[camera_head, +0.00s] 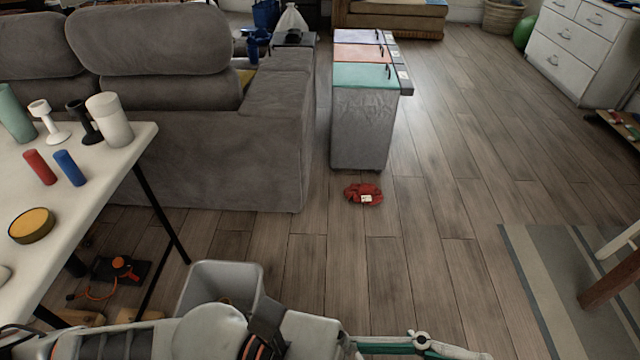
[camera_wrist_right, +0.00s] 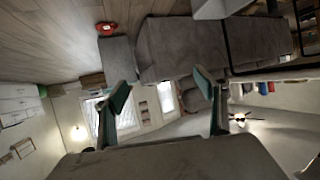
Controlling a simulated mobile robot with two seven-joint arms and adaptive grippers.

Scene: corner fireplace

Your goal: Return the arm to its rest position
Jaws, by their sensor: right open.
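My right gripper (camera_wrist_right: 165,115) shows in the right wrist view with its two teal-padded fingers spread wide apart. Nothing is between the fingers; they point out into the room, which looks upside down there. In the head view, pale and dark parts of my own arm lie along the bottom edge, with a teal and white piece further right. I cannot tell clearly which arm these belong to. No fingertips of my left gripper can be made out.
A white table (camera_head: 100,190) with cups and cylinders stands at left, a grey bin (camera_head: 218,268) beside it. A grey sofa (camera_head: 215,155), a fabric hamper (camera_head: 360,130) and a red item (camera_head: 363,194) on the floor lie ahead. The floor right of the hamper is clear.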

